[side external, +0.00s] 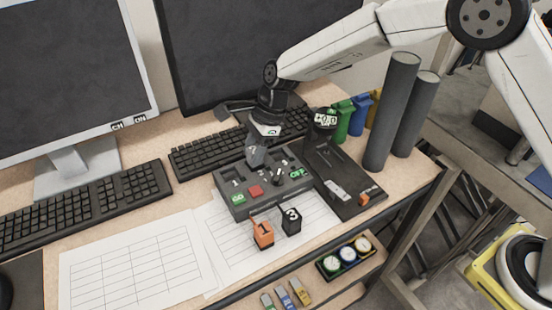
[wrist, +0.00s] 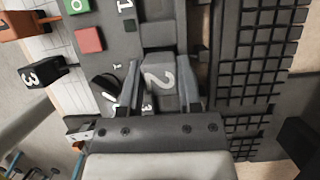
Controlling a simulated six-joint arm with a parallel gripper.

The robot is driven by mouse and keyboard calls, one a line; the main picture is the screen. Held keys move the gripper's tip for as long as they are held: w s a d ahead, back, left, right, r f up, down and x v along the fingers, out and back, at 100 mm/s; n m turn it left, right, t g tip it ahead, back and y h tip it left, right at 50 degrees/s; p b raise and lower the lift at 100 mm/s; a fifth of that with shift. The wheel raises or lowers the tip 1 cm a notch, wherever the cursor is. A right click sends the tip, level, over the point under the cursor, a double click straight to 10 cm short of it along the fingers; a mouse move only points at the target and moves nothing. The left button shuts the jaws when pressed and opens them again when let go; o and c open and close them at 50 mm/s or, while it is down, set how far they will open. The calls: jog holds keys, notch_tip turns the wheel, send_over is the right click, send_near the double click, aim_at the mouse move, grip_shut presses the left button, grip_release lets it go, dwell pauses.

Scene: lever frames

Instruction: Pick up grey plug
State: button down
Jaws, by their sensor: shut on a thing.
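The grey plug (side external: 256,156), marked 2, is at the back of the grey control box (side external: 237,212).
A black device (side external: 345,170) lies right; tall grey cylinders (side external: 391,115) stand beyond. A keyboard (side external: 205,155) is behind.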

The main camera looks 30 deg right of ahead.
jog(key=shift+r, duration=0.35)
notch_tip(320, 180, up, 2)
jog(key=s+d+r, duration=0.2)
jog(key=s+r, duration=0.3)
jog(key=s, duration=0.1)
jog(key=s+d+r, duration=0.3)
jog(key=s+r, duration=0.2)
jog(key=s, duration=0.2)
jog(key=shift+d, duration=0.25)
jog(key=shift+r, duration=0.1)
dwell(0.4)
jog(key=shift+r, duration=0.8)
